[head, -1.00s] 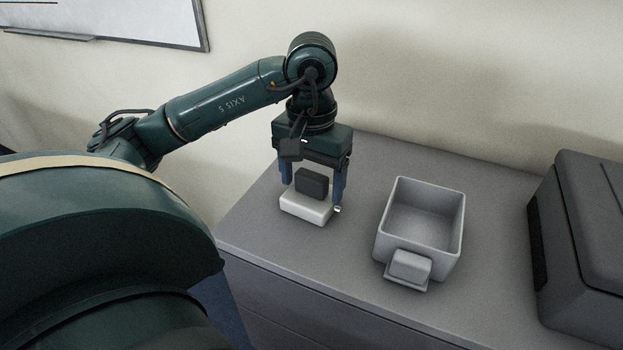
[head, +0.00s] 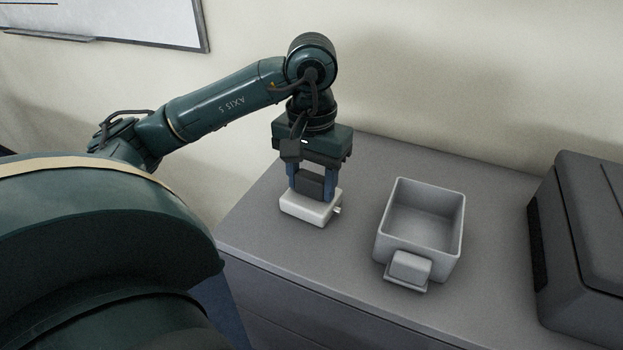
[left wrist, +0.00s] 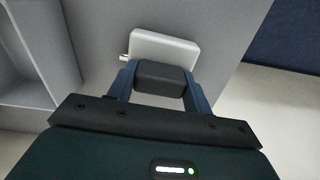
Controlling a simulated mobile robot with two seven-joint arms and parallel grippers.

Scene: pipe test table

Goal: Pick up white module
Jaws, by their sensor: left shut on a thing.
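The white module (head: 307,210) is a flat white block with a dark raised block (head: 310,185) on top and a small metal tip at its right side. It sits on the grey table left of the grey bin. My left gripper (head: 312,190) points down, its blue fingers shut on the dark block from both sides. In the left wrist view the white module (left wrist: 165,47) lies beyond the fingertips, and the dark block (left wrist: 162,78) is between the fingers. My right gripper is not in view.
A grey open bin (head: 460,225) with a small block-shaped part (head: 409,266) at its front stands right of the module and looks empty. A dark grey case (head: 585,240) is at the far right. The grey table (head: 350,260) is clear between module and bin. A wall rises behind.

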